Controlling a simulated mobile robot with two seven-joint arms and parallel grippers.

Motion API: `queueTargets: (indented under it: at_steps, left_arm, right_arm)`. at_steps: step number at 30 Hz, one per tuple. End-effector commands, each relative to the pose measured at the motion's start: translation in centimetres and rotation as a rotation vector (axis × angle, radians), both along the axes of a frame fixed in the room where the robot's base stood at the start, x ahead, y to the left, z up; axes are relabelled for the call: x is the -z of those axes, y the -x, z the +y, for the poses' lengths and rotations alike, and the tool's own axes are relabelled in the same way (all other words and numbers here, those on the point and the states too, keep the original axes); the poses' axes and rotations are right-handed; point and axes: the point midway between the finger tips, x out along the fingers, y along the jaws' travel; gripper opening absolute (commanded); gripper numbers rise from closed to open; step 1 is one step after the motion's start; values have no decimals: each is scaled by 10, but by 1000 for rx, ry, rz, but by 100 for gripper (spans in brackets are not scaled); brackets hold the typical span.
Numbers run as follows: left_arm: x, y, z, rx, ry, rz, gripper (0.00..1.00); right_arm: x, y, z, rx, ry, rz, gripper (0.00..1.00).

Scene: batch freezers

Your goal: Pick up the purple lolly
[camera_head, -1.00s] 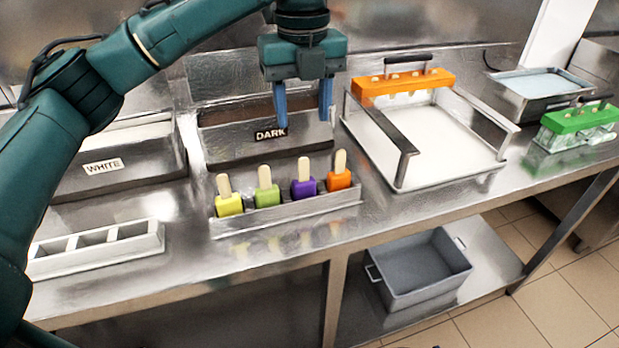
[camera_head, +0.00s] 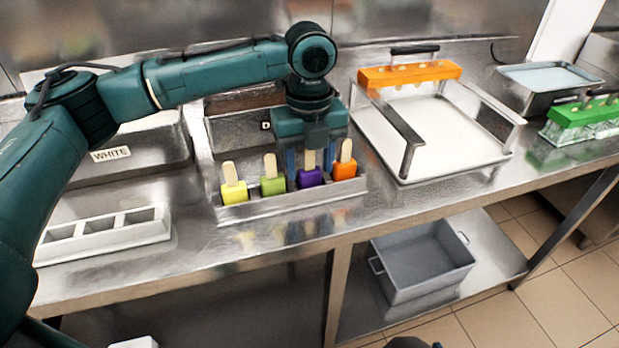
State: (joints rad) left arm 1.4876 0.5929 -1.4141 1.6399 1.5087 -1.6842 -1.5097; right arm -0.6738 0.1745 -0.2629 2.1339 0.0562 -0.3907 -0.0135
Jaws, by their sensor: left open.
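The purple lolly (camera_head: 309,178) stands upright, stick up, in a metal rack (camera_head: 262,208) between the green lolly (camera_head: 272,184) and the orange lolly (camera_head: 344,170). A yellow lolly (camera_head: 233,190) stands at the rack's left end. My left gripper (camera_head: 309,163) points down over the purple lolly. Its blue fingers are open, apart on either side of the purple lolly's stick, and partly hidden behind the lollies. Whether they touch the stick cannot be told. My right gripper is not in view.
Behind the rack is a metal bin whose label is mostly covered by my arm. Left are the WHITE bin (camera_head: 135,172) and a white slotted holder (camera_head: 105,236). Right are a white tray (camera_head: 440,135) with an orange mould (camera_head: 409,73) and a green mould (camera_head: 584,115). A grey crate (camera_head: 424,290) sits below.

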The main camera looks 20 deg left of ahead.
Motion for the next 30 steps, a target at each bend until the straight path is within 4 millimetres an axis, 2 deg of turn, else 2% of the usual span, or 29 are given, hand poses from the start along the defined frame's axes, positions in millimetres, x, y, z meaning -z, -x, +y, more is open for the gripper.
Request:
queueTargets:
  at_steps: [4, 16, 24, 26, 30]
  left_arm:
    - [0, 0, 0, 0, 0, 0, 49]
    - [0, 0, 0, 0, -1, 1, 18]
    - [-5, 0, 0, 0, 0, 0, 17]
    - [-12, 0, 0, 0, 0, -1, 17]
    - [-39, -1, -1, 1, 1, -3, 17]
  right_arm:
    - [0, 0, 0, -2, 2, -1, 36]
    - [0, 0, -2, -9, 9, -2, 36]
    - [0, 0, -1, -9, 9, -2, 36]
    - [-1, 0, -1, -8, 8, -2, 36]
    - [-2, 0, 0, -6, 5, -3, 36]
